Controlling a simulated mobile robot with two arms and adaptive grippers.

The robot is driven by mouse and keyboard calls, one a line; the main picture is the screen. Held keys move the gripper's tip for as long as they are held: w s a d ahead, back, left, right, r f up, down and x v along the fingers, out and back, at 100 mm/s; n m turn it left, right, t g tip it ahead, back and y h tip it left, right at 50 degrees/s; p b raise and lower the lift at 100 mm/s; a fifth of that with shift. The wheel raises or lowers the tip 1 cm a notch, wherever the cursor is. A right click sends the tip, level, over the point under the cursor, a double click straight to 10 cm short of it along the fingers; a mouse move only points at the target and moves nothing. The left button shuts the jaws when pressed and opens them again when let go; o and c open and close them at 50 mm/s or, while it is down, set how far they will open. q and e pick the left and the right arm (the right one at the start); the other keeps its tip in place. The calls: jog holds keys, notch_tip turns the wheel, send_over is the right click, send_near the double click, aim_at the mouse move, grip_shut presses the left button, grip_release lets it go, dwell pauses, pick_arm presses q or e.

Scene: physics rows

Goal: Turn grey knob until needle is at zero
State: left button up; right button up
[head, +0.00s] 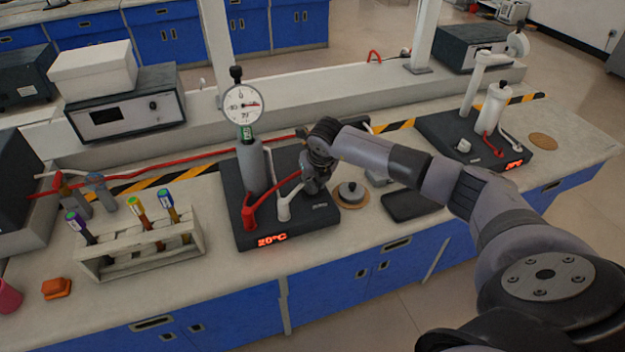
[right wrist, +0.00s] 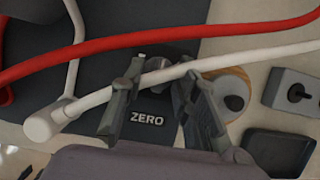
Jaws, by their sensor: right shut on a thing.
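The round white dial gauge (head: 242,103) stands upright on a grey post at the back of the dark base (head: 285,236). Its red needle seems to point right, while the 0 is at the top; the exact reading is too small to tell. My right gripper (head: 316,182) is down at the right part of this base. In the right wrist view its fingers (right wrist: 162,105) stand on either side of the grey knob, which is mostly hidden between them. The ZERO label (right wrist: 147,118) shows just in front. My left gripper is not in view.
A white hose (right wrist: 100,97) crosses close by the fingers, and a red hose (right wrist: 130,40) runs behind. A grey lidded weight (head: 351,192) and a dark tray (head: 411,206) lie to the right. A tube rack (head: 140,255) stands left. A similar device (head: 475,140) stands far right.

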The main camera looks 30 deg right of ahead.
jog(key=shift+d+f+n+y+b, duration=0.1)
jog(key=shift+n+y+b, duration=0.3)
jog(key=shift+n+b, duration=0.7)
jog(key=shift+d+n+y+b, duration=0.1)
jog(key=shift+n+y+b, duration=0.4)
jog(key=shift+n+b, duration=0.7)
jog(key=n+y+b, duration=0.1)
jog(key=n, duration=0.1)
jog(key=shift+n+b, duration=0.3)
jog(key=shift+b, duration=0.05)
jog(key=shift+w+n+g+y+b, duration=0.1)
jog(key=shift+n+g+y+b, duration=0.3)
jog(key=shift+n+b, duration=0.85)
jog(key=shift+d+r+n+p, duration=0.1)
jog(key=shift+r+n+p, duration=0.15)
jog(key=shift+n, duration=0.3)
jog(key=o, duration=0.9)
jog(key=shift+f, duration=0.1)
